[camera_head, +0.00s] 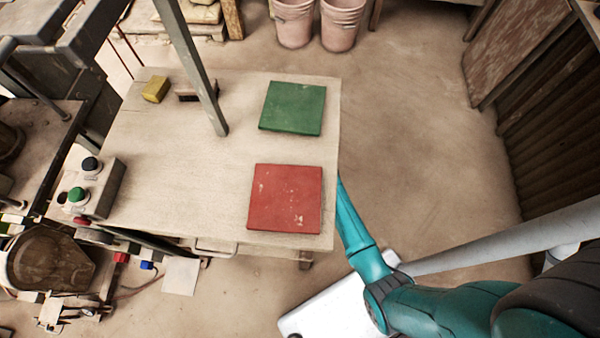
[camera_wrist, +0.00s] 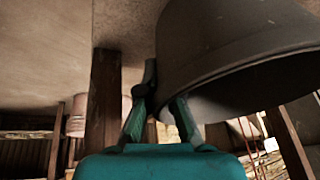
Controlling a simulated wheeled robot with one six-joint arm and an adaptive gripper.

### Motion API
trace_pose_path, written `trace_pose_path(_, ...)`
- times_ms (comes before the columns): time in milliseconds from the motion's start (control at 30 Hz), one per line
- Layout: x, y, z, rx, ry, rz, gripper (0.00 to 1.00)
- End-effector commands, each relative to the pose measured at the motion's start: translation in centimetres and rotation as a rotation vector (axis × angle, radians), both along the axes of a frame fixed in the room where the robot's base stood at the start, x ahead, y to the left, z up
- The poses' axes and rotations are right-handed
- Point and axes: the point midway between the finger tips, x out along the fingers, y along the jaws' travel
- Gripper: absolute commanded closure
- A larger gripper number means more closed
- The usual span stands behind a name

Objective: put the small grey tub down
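In the wrist view the small grey tub (camera_wrist: 235,50) fills the upper right, dark grey and cut off by the picture's edge. The view looks turned over, with the floor at the top and the tub's rim towards the bottom. My gripper (camera_wrist: 163,108) has its two teal fingers at the rim, one on each side of the tub's wall, and looks shut on it. Whether the tub touches the floor cannot be told. In the head view the tub and my gripper are hidden; my teal arm runs down past the table's right edge.
The wooden table (camera_head: 200,150) carries a green tile (camera_head: 292,108), a red tile (camera_head: 285,198), a yellow block (camera_head: 156,89) and a button box (camera_head: 98,187). Two pink buckets (camera_head: 293,22) stand behind it. The floor (camera_head: 420,130) right of the table is clear. Wooden posts (camera_wrist: 103,100) stand near my gripper.

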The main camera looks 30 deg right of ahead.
Motion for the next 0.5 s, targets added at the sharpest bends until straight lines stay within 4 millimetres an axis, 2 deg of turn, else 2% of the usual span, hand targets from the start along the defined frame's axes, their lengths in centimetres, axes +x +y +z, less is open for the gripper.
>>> trace_pose_path(167, 1.2, 0.1, -0.1, 0.0, 0.0, 0.0, 1.0)
trace_pose_path(400, 1.2, 0.1, -2.9, 0.001, 0.002, -0.001, 1.0)
trace_pose_path(500, 1.2, 0.1, -3.5, 0.0, 0.0, -0.001, 1.0)
